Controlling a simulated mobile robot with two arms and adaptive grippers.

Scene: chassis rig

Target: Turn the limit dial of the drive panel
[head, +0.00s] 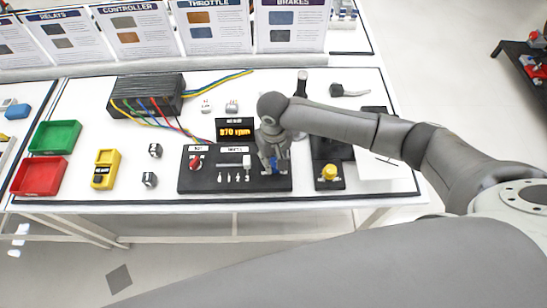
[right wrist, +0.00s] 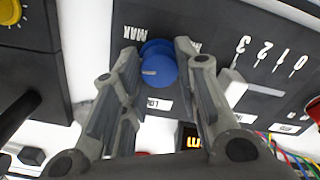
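The drive panel (head: 222,184) is a black box on the table, with a red knob (head: 196,162) at its left and a white slider (head: 246,160) in the middle. My right gripper (head: 272,166) is over the panel's right end and hides most of that end in the head view. In the right wrist view the blue limit dial (right wrist: 160,71) shows, with MAX and LOW labels and a pale pointer mark. The right gripper's fingers (right wrist: 158,50) stand on either side of the dial, with small gaps appearing between them and it. My left gripper is not in view.
A display (head: 236,130) reading 270 rpm stands behind the panel. A black box with a yellow knob (head: 329,172) is to its right. A wired controller (head: 147,95), a yellow meter (head: 105,168), and green (head: 55,137) and red (head: 40,176) trays are to the left.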

